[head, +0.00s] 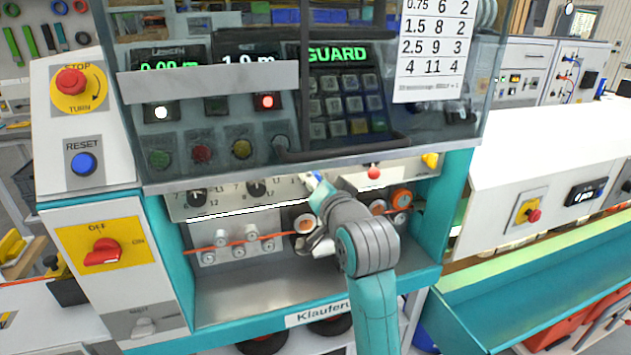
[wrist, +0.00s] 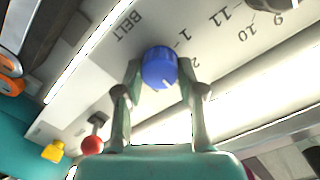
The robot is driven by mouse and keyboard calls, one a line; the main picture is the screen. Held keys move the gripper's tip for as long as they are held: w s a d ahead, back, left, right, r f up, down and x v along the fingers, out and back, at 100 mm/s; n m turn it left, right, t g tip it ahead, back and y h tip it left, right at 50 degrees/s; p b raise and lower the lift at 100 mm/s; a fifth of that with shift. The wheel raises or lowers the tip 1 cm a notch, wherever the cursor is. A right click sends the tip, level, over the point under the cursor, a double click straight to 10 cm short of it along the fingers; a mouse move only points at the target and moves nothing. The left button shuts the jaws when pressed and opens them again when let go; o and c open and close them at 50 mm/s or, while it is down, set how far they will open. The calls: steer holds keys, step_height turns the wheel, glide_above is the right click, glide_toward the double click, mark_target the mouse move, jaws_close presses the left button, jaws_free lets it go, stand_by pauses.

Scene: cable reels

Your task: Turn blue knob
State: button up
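The blue knob (wrist: 160,68) sits on the pale panel under the machine's hood, beside the lettering BELT and a number scale. It has a light pointer mark on its lower right. My gripper (wrist: 160,70) reaches up to it in the wrist view, with one finger on each side of the knob. The fingertips appear to touch its sides. In the head view my gripper (head: 318,190) is under the hood at the panel, and my arm hides much of this spot.
The guard hood (head: 230,168) hangs just above my gripper. A red ball-ended lever (wrist: 92,145) and a yellow part (wrist: 53,152) are near the knob. Black knobs (head: 257,188) are left on the panel. White rollers (head: 222,238) with orange cable lie below.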

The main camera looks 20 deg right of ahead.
steer(key=o, duration=0.3)
steer(key=shift+o, duration=0.2)
steer(key=s, duration=1.2)
steer(key=shift+r, duration=0.4)
steer(key=s+f+n, duration=0.1)
steer(key=s+f, duration=0.4)
steer(key=f, duration=0.3)
steer(key=s+f+n+g, duration=0.1)
steer(key=s+f, duration=0.3)
steer(key=f, duration=0.4)
steer(key=s+f+n, duration=0.1)
steer(key=s+f, duration=0.4)
steer(key=f, duration=0.4)
steer(key=s+f+n, duration=0.2)
steer(key=s+f, duration=0.1)
steer(key=s, duration=1.1)
steer(key=s+f+n+g, duration=0.1)
steer(key=s+f+n, duration=0.1)
steer(key=s, duration=1.2)
steer(key=shift+f+n, duration=0.3)
steer(key=shift+f, duration=0.45)
